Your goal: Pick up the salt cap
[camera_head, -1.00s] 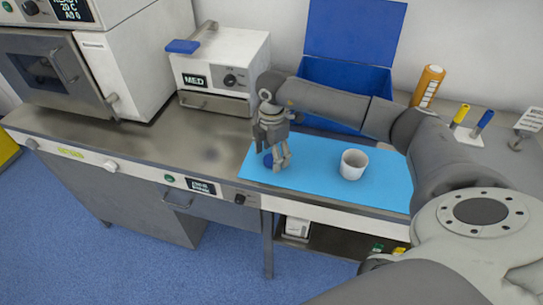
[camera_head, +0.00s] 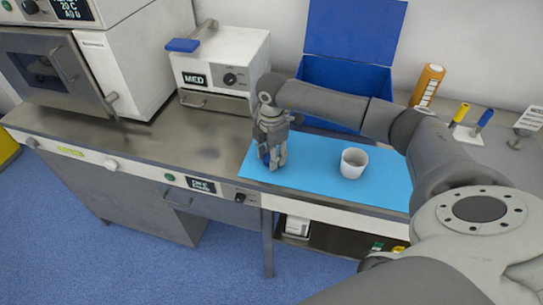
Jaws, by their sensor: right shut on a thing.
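My right gripper (camera_head: 273,162) points down over the left part of the light blue mat (camera_head: 320,187). It is shut on a small dark blue cap (camera_head: 266,158), which shows only in part between and behind the fingers. I cannot tell whether the cap still touches the mat. My left gripper is not in view.
A white cup (camera_head: 353,163) stands on the mat to the right of the gripper. An open blue box (camera_head: 345,90) stands behind the mat, with an orange bottle (camera_head: 428,86) to its right. A white MED device (camera_head: 222,70) stands at the back left. The counter (camera_head: 150,140) left of the mat is clear.

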